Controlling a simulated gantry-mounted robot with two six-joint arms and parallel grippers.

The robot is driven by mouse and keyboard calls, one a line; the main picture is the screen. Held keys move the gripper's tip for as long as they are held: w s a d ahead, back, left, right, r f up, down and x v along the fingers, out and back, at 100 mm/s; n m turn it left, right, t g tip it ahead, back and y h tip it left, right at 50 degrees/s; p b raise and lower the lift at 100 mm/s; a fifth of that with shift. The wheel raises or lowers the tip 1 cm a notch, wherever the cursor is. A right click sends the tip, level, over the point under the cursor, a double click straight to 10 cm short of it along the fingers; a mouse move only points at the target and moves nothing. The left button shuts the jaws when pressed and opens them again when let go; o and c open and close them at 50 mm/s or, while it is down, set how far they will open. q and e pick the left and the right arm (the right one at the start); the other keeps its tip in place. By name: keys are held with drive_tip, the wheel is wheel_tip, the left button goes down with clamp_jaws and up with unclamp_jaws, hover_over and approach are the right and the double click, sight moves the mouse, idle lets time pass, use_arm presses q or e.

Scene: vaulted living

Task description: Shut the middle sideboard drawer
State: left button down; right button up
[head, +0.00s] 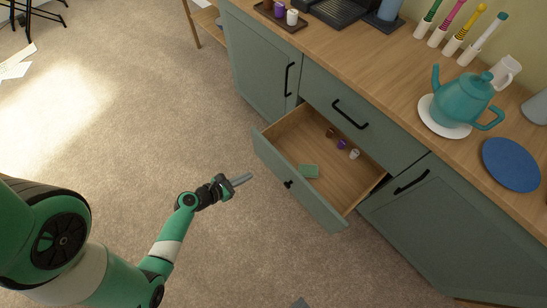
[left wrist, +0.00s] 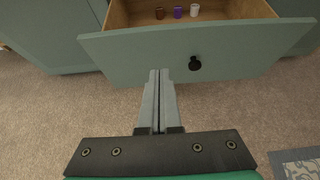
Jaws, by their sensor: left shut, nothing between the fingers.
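The open sideboard drawer (head: 296,190) sticks out of the green sideboard below a closed drawer (head: 340,105) with a black bar handle. The open drawer's front has a round black knob (head: 288,184), also seen in the left wrist view (left wrist: 194,63). My left gripper (head: 242,179) is shut and empty, in front of the drawer front. In the left wrist view its fingers (left wrist: 158,75) point at the front, left of the knob; I cannot tell whether they touch. My right gripper is not in view.
Closed cabinet doors flank the drawers, left (head: 262,60) and right (head: 450,220). The top holds a teal teapot (head: 466,98), a blue plate (head: 510,164) and a tray (head: 280,16) with cups. The carpet (head: 130,130) is clear before the drawer.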

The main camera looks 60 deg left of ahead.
use_arm(q)
drive_tip(key=b, duration=0.5)
approach(278, 159)
wheel_tip(278, 159, down, 3)
drive_tip(key=w, duration=0.4)
drive_tip(key=w+a, duration=0.1)
drive_tip(key=shift+w+r, duration=0.2)
drive_tip(key=shift+r, duration=0.05)
